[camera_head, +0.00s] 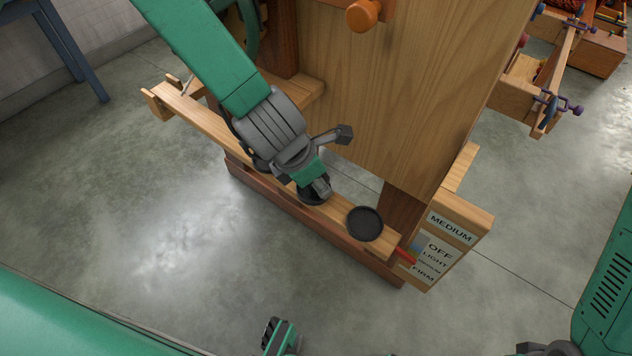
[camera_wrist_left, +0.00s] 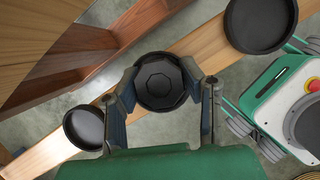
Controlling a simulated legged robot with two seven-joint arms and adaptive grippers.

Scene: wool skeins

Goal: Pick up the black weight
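A black octagon-faced disc, which looks like the weight (camera_wrist_left: 160,82), sits in the middle of the left wrist view, over the wooden rail. My left gripper (camera_head: 332,162) is open above the rail, its two fingers wide apart. In the left wrist view the fingers (camera_wrist_left: 160,98) stand on either side of the weight; I cannot tell whether they touch it. A black round piece (camera_head: 312,194) shows partly behind the lower finger in the head view. Of my right gripper, only parts (camera_head: 280,336) show at the bottom edge.
A black round dish (camera_head: 365,223) sits on the wooden rail (camera_head: 210,121) near its right end. Two dishes flank the weight in the left wrist view, left (camera_wrist_left: 84,128) and right (camera_wrist_left: 262,22). A wooden panel (camera_head: 400,90) rises behind; a labelled block (camera_head: 440,250) stands right.

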